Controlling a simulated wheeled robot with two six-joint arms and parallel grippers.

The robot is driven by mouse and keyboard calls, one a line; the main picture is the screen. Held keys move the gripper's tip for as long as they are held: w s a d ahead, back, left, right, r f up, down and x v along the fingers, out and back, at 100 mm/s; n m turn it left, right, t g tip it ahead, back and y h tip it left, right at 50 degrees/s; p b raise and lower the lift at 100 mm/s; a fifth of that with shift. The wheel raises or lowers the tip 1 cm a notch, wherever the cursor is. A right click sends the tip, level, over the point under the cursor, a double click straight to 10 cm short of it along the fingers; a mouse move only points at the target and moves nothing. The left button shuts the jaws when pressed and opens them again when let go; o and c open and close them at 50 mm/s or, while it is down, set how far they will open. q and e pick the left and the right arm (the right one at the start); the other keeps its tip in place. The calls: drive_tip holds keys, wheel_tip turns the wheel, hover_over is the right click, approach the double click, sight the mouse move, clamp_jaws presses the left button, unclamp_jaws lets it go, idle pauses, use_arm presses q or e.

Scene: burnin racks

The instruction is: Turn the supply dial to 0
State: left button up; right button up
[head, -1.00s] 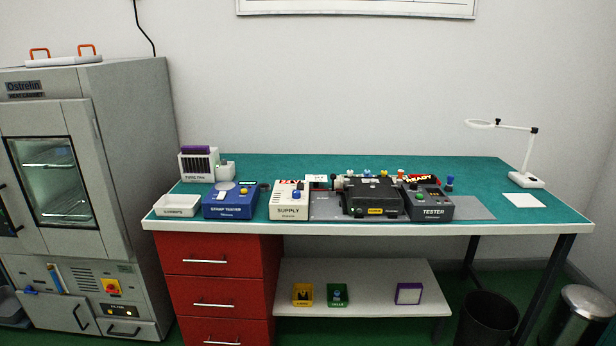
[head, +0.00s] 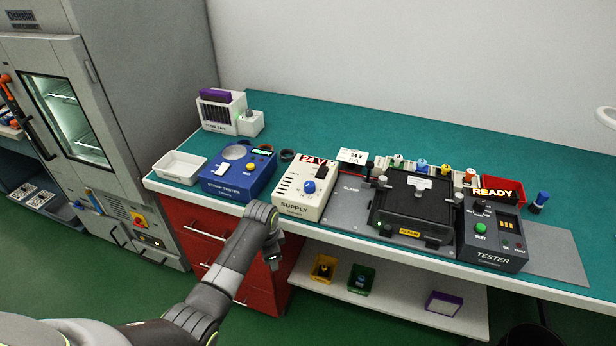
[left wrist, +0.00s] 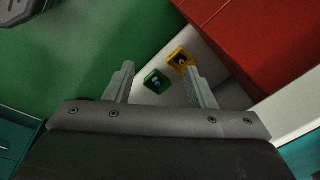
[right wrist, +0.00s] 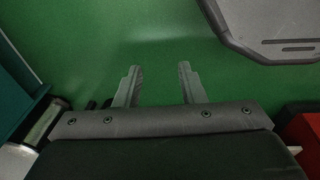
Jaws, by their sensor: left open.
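The supply box (head: 302,187) is a cream unit on the teal bench, left of the black fixture. Its blue supply dial (head: 309,186) sits on the sloped top face, and a red 24V display stands at its back. I cannot read where the dial points. My left gripper (head: 272,260) is in front of the bench edge, below and to the left of the supply box, touching nothing. In the left wrist view the left gripper (left wrist: 160,88) has its fingers apart with nothing between them. In the right wrist view the right gripper (right wrist: 158,85) is open and empty above the green floor.
A blue strip tester (head: 237,174) stands left of the supply box. The black fixture (head: 413,208) and the tester (head: 493,236) stand to its right. Red drawers (head: 204,230) and a low shelf (head: 405,299) with small bins lie below the bench edge.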

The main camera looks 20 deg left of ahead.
use_arm(q)
drive_tip(key=w+d+r+m+p, duration=0.1)
drive_tip(key=w+r+m, duration=0.1)
drive_tip(key=r, duration=0.7)
drive_tip(key=w+d+r+m+p, duration=0.1)
drive_tip(key=w+r+m, duration=0.1)
drive_tip(key=r, duration=0.7)
wheel_tip(320, 180, up, 16)
drive_tip(key=m+g, duration=0.1)
drive_tip(key=m, duration=0.5)
hover_over(309, 184)
drive_tip(key=s, duration=0.1)
drive_tip(key=f, duration=0.5)
drive_tip(key=f+b, duration=0.1)
drive_tip(key=f, duration=0.5)
drive_tip(key=w+f+b, duration=0.1)
drive_tip(key=f, duration=0.4)
drive_tip(key=shift+f, duration=0.3)
use_arm(e)
drive_tip(key=shift+s+a+r, duration=0.1)
drive_tip(key=shift+s+a, duration=0.3)
drive_tip(key=shift+s, duration=0.35)
use_arm(q)
drive_tip(key=c, duration=1)
use_arm(e)
drive_tip(key=shift+d, duration=0.15)
use_arm(q)
drive_tip(key=shift+r, duration=0.1)
use_arm(e)
drive_tip(key=shift+r, duration=0.2)
